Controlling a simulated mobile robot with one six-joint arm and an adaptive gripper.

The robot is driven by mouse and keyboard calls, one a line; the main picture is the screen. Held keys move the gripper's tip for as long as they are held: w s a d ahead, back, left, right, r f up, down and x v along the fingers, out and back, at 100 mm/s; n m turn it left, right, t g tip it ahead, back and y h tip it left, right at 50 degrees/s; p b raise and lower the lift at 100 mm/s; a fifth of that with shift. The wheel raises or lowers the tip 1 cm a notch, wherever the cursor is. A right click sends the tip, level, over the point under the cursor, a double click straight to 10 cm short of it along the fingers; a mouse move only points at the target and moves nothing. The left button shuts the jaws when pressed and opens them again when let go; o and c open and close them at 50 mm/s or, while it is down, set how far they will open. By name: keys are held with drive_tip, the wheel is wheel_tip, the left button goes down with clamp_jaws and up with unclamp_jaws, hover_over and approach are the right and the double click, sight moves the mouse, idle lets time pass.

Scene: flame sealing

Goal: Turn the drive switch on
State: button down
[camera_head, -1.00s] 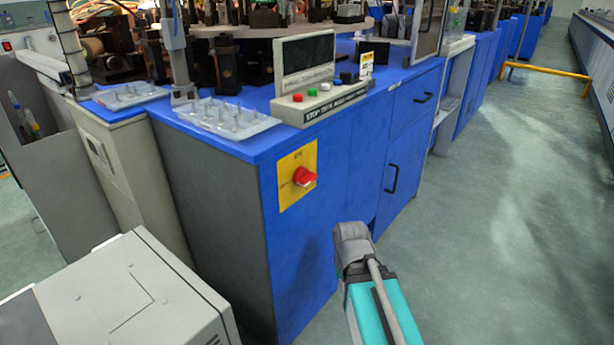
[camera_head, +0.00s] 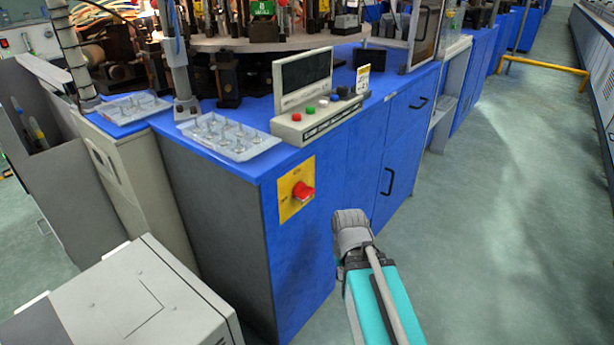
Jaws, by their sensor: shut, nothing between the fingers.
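The drive switch is a red rotary knob (camera_head: 303,191) on a yellow plate (camera_head: 289,205). The plate sits on the front face of the blue cabinet (camera_head: 355,170), near its left corner. Fine print on the plate is too small to read, so I cannot tell the knob's setting for sure. A grey joint and teal link of my arm (camera_head: 375,305) rise from the bottom edge, to the right of and below the switch, apart from it in the picture. No gripper fingers show in this view.
A control box (camera_head: 315,118) with coloured buttons and a dark screen stands on the cabinet top, beside a clear tray (camera_head: 230,148) of small parts. A light grey box (camera_head: 140,300) stands at the lower left. Green floor (camera_head: 500,220) is open on the right.

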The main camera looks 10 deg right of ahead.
wheel_tip(320, 180, up, 9)
drive_tip(key=p, duration=0.7)
